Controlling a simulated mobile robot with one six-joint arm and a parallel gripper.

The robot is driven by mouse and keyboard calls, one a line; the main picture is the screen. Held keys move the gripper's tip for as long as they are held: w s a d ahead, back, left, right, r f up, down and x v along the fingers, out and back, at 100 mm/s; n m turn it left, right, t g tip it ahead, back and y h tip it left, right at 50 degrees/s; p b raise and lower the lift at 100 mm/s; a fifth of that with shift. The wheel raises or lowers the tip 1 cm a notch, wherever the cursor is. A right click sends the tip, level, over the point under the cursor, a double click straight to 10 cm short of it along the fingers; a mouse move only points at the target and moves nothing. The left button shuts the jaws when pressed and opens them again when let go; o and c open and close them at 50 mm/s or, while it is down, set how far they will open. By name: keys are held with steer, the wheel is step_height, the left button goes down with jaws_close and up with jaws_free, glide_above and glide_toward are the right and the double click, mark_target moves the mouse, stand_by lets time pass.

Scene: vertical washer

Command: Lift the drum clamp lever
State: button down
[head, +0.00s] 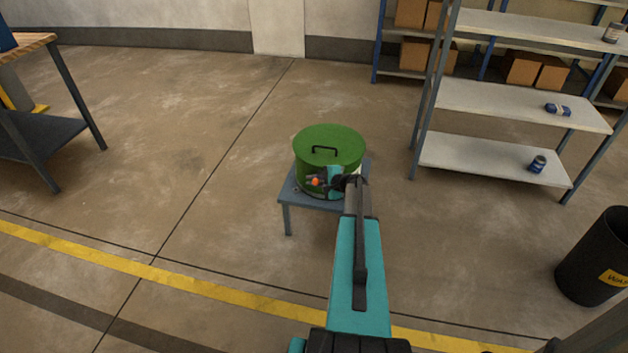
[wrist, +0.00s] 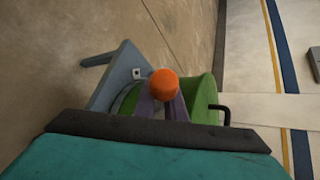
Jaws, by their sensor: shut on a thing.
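A green drum (head: 338,146) with a black handle on its lid stands on a small grey-blue stand (head: 330,203). In the wrist view the drum (wrist: 203,95) and stand (wrist: 117,80) appear turned on their side. The clamp lever shows as an orange knob (head: 316,182) at the drum's front left side; the knob (wrist: 163,83) is near the middle of the wrist view. My gripper (head: 325,181) is at the drum's front, shut on the lever. The wrist view shows the fingers (wrist: 162,106) close together at the knob. My arm hides part of the drum and stand.
A shelf unit (head: 510,105) with cans stands at the back right. A black bin (head: 597,258) is at the right edge. A workbench (head: 45,120) stands at the left. The floor left of the stand is clear.

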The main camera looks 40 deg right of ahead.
steer(key=c, duration=1.7)
jaws_free()
steer(key=shift+w+a+r, duration=0.3)
steer(key=shift+a+r, duration=0.15)
steer(key=shift+a, duration=0.35)
steer(key=v, duration=1.3)
steer(key=shift+s+d, duration=0.35)
steer(key=shift+d, duration=0.05)
